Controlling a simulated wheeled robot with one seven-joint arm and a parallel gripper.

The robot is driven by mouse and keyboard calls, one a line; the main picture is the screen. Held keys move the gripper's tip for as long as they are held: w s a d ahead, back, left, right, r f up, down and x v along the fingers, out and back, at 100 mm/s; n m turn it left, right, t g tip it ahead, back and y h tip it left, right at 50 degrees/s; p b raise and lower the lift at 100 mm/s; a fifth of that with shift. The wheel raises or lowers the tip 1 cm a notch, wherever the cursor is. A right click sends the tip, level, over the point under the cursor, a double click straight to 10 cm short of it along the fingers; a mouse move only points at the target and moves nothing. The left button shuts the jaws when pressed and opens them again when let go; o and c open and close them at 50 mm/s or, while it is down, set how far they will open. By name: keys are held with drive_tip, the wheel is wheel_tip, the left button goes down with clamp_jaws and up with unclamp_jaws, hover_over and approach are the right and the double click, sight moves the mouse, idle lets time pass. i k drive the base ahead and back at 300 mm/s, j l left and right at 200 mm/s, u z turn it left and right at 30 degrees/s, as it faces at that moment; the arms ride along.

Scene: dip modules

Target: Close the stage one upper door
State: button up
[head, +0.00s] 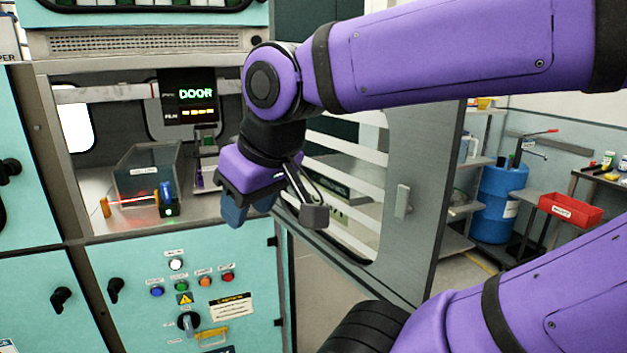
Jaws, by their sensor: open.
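The stage one upper door (418,160) appears to be the grey-framed door with a striped window, standing swung open to the right of the cabinet. A small light handle (402,202) is on its face. My gripper (272,217) hangs open and empty in front of the cabinet opening's right edge, left of the handle. It overlaps the door's left part in the picture; I cannot tell whether they touch. My arm hides the door's top. Inside the open compartment, a display (197,95) reads "DOOR".
The compartment holds a grey bin (148,170) and a small blue-and-black device (167,198). A button panel (190,285) is below. Beyond the door are a blue barrel (497,205) and a red tray (570,210). Some floor shows right of the door.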

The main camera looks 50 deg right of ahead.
sight(425, 139)
drive_tip(key=k+l+u, duration=0.2)
drive_tip(key=u, duration=0.2)
drive_tip(key=k+l+u, duration=0.1)
drive_tip(key=u, duration=0.35)
drive_tip(key=k+u, duration=0.5)
drive_tip(key=u, duration=0.35)
drive_tip(key=k+u, duration=0.25)
drive_tip(key=k, duration=0.5)
drive_tip(key=k+z, duration=0.1)
drive_tip(key=z, duration=0.3)
drive_tip(key=l+z, duration=0.15)
drive_tip(key=z, duration=0.25)
drive_tip(key=k+l+z, duration=0.1)
drive_tip(key=z, duration=0.3)
drive_tip(key=l+z, duration=0.15)
drive_tip(key=z, duration=0.25)
drive_tip(key=k+l+z, duration=0.2)
drive_tip(key=k, duration=0.2)
